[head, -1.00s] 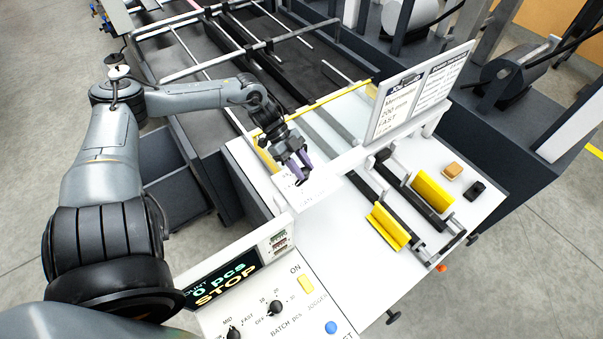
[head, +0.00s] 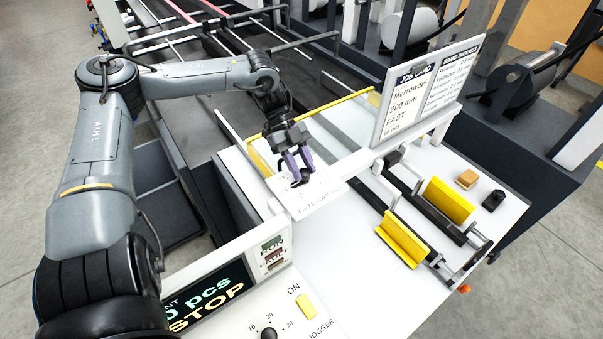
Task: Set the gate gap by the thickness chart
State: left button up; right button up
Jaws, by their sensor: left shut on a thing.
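My left gripper (head: 299,178) is at the small white panel marked gate gap (head: 322,203), behind the control box. Its purple fingers point down and are shut on a small dark part, apparently the gate gap knob, mostly hidden between the fingertips. A board on the right carries the job card (head: 405,103), which reads Merrowdon, 200 mm, FAST, and the thickness chart (head: 449,80), whose small lines are hard to read. My right gripper is not in view.
The control box display (head: 207,300) reads STOP, with a yellow ON button (head: 306,305) and a dial (head: 268,334). Yellow guides (head: 402,240) on dark rails, a tan block (head: 467,180) and a black block (head: 493,200) are on the white table at right.

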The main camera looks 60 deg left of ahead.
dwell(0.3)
pick_arm(q)
jog(key=o, duration=1)
jog(key=shift+o, duration=0.2)
jog(key=v, duration=1)
jog(key=shift+a+r+p, duration=0.25)
jog(key=shift+a+p, duration=0.05)
jog(key=shift+a, duration=0.05)
jog(key=shift+s, duration=0.1)
